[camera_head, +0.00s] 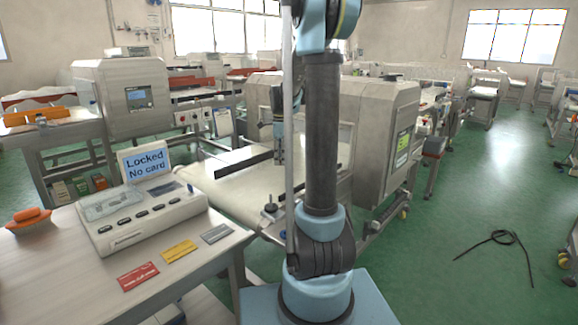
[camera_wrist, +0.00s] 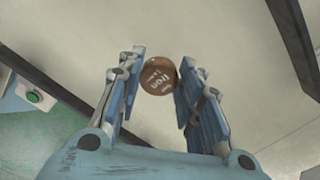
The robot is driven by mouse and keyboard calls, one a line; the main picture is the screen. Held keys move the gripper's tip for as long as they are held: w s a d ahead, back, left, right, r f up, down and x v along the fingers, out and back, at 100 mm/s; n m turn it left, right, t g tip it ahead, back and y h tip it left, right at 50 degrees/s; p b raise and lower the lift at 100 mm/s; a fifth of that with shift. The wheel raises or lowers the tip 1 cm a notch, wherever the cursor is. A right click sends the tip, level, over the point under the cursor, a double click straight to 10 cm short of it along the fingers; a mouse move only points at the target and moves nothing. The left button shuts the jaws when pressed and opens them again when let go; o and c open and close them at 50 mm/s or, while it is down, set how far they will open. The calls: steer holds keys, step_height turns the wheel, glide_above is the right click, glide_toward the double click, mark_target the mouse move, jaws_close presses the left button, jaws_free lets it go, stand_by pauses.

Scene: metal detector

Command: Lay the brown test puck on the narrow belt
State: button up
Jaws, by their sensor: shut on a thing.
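The brown test puck (camera_wrist: 158,75) is a small round disc with pale lettering, seen in the wrist view between my fingertips. My gripper (camera_wrist: 160,82) is shut on it. In the head view my gripper (camera_head: 279,155) points down over the pale belt (camera_head: 225,190) in front of the big metal detector; my arm partly hides this area, and I cannot make out the puck there. The belt surface (camera_wrist: 215,25) lies below the puck in the wrist view. I cannot tell the gap between puck and belt.
Dark guide rails (camera_head: 243,164) run along the belt. A green button (camera_wrist: 34,97) shows beside it. The detector housing (camera_head: 372,135) stands close behind my arm. At left, a table holds a console reading "Locked No card" (camera_head: 145,163), coloured cards and an orange object (camera_head: 30,217). A black cable (camera_head: 500,238) lies on the floor.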

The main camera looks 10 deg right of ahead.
mark_target(281, 176)
steer(key=shift+a+f, duration=0.1)
steer(key=shift+f, duration=2.5)
steer(key=o, duration=0.9)
steer(key=shift+s, duration=0.1)
step_height(281, 176, up, 12)
steer(key=shift+r, duration=0.1)
